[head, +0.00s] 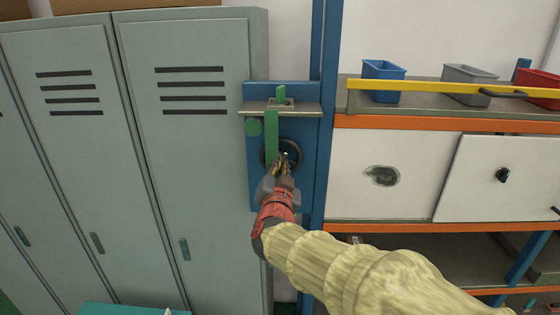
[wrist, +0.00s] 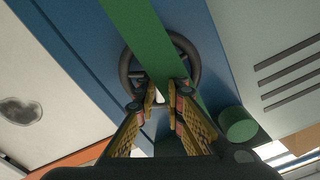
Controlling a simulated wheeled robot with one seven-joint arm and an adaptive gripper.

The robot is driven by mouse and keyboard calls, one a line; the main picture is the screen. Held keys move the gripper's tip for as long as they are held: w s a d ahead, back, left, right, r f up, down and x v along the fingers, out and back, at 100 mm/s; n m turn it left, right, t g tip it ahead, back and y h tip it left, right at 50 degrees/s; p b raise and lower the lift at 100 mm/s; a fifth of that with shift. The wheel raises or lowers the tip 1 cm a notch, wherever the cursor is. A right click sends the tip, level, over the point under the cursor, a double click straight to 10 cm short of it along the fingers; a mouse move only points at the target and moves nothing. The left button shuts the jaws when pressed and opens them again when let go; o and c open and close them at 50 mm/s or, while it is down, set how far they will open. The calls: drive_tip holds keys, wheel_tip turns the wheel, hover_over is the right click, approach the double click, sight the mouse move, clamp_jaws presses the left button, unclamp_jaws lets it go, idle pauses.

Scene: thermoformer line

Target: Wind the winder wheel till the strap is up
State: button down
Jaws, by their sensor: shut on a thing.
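The winder wheel (head: 268,152) is a dark ring on a blue upright plate, partly hidden behind my gripper. Its rim and spokes show more fully in the wrist view (wrist: 196,60). The green strap (head: 271,130) hangs from a grey ledge and passes in front of the wheel; in the wrist view it is a broad green band (wrist: 145,30). My gripper (head: 283,160) is at the wheel, its fingers (wrist: 160,98) closed in around part of it. The exact contact is hidden by the fingers and strap.
Grey lockers (head: 200,150) stand close on the left. A shelf unit with white panels (head: 380,175) and a yellow bar (head: 420,87) stands on the right. A green round knob (head: 254,127) sits beside the strap on the plate (head: 258,190).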

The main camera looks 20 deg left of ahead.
drive_tip(key=shift+f+m+b, duration=0.15)
drive_tip(key=shift+m+b, duration=0.75)
drive_tip(key=shift+b, duration=0.2)
drive_tip(key=shift+m+b, duration=0.6)
drive_tip(key=shift+b, duration=0.1)
drive_tip(key=shift+m+b, duration=0.35)
drive_tip(key=shift+m, duration=0.05)
drive_tip(key=shift+m+b, duration=0.3)
drive_tip(key=shift+b, duration=0.15)
drive_tip(key=shift+m+b, duration=2.1)
drive_tip(key=shift+b, duration=0.05)
